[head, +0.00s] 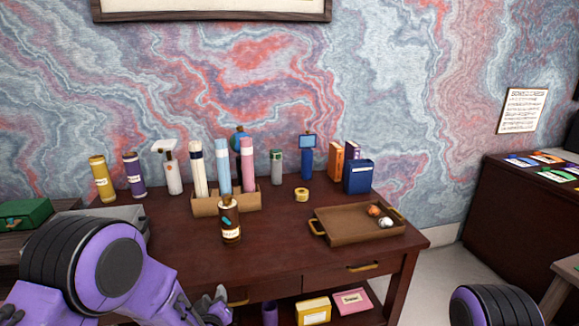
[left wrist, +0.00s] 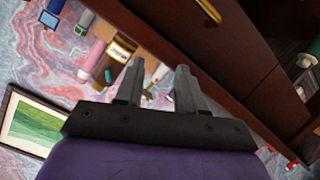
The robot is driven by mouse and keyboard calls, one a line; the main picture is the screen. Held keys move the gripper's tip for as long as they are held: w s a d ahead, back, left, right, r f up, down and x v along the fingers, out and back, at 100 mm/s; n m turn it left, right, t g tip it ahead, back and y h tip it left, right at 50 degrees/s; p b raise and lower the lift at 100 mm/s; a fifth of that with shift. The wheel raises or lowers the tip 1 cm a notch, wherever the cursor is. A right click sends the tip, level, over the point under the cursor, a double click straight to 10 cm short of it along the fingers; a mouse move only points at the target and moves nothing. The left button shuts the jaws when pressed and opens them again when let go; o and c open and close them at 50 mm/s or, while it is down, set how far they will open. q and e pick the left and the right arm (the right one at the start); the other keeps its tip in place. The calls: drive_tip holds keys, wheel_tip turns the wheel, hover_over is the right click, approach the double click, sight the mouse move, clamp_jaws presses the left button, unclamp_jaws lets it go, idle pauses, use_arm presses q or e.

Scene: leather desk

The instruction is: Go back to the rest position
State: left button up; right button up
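My left gripper (head: 217,304) is low at the front of the dark wooden desk (head: 285,243), on the left side of the head view. In the left wrist view its two grey fingers (left wrist: 158,72) stand apart with nothing held between them. The brown bottle (head: 231,222) stands upright on the desk, beyond the gripper and apart from it; it also shows in the left wrist view (left wrist: 120,50). Of my right arm only a black and purple part shows at the bottom right of the head view; its gripper is out of frame.
A cardboard holder (head: 233,205) with several tall tubes stands behind the bottle. A brown tray (head: 345,231) with small balls lies on the right. A yellow bottle (head: 102,180) and a purple bottle (head: 134,175) stand back left. A shelf below holds a yellow box (head: 314,310).

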use_arm(q)
drive_tip(key=s+a+f+g, duration=0.2)
drive_tip(key=s+f, duration=0.4)
drive_tip(key=s, duration=0.6)
drive_tip(key=s+a+f+m+g, duration=0.1)
drive_tip(key=s+a+f+g, duration=0.2)
drive_tip(key=s, duration=0.9)
drive_tip(key=s+a+f+g, duration=0.3)
drive_tip(key=s+f+g, duration=0.2)
drive_tip(key=s+f, duration=0.5)
drive_tip(key=s, duration=0.2)
drive_tip(key=shift+s+f+m+g, duration=0.25)
drive_tip(key=shift+s+m+g, duration=0.05)
drive_tip(key=shift+g, duration=0.1)
